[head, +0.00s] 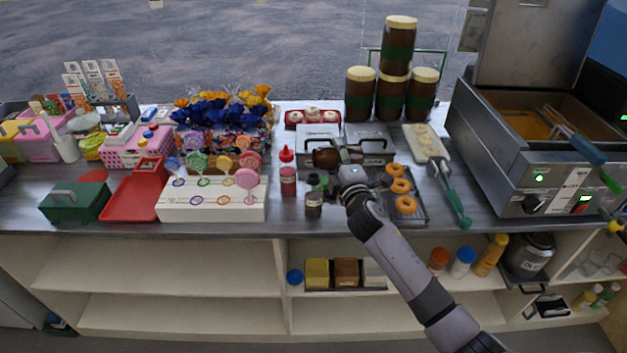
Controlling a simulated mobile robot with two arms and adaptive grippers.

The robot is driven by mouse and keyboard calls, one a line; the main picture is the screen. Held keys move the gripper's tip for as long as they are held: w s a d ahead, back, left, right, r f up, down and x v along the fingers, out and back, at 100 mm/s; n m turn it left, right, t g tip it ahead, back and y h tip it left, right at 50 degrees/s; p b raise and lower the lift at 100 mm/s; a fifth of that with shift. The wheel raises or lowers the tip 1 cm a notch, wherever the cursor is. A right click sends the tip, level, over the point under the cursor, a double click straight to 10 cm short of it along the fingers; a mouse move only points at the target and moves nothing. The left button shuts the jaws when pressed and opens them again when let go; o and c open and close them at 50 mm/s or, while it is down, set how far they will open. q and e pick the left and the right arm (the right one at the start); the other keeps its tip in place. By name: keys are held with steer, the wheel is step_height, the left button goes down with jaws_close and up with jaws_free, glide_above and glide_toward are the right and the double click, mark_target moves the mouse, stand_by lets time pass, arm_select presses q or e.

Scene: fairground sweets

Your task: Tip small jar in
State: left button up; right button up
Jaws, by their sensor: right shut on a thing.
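My right gripper (345,157) reaches in over the counter from the lower right and is shut on a small dark brown jar (325,158). The jar looks tilted on its side, held in front of two steel bins with handles, the left bin (318,132) and the right bin (369,133). Whether the jar is over an opening or touches a bin cannot be told. The fingertips are small and partly hidden by the jar. My left gripper is not in view.
A small dark bottle (314,205) and a red squeeze bottle (288,172) stand close left of my arm. A tray (421,213) with doughnuts lies to the right, near the fryer (540,150). Big brown jars (396,65) are stacked behind. A lollipop stand (212,212) is left.

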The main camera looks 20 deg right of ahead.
steer(key=shift+r, duration=0.25)
stand_by(0.3)
steer(key=shift+r+n+p, duration=0.2)
steer(key=shift+n+p, duration=0.25)
steer(key=shift+n, duration=0.05)
steer(key=shift+a, duration=0.1)
steer(key=shift+r, duration=0.1)
stand_by(0.6)
steer(key=shift+a+r+n+p, duration=0.15)
steer(key=shift+n+p, duration=0.3)
steer(key=shift+n, duration=0.25)
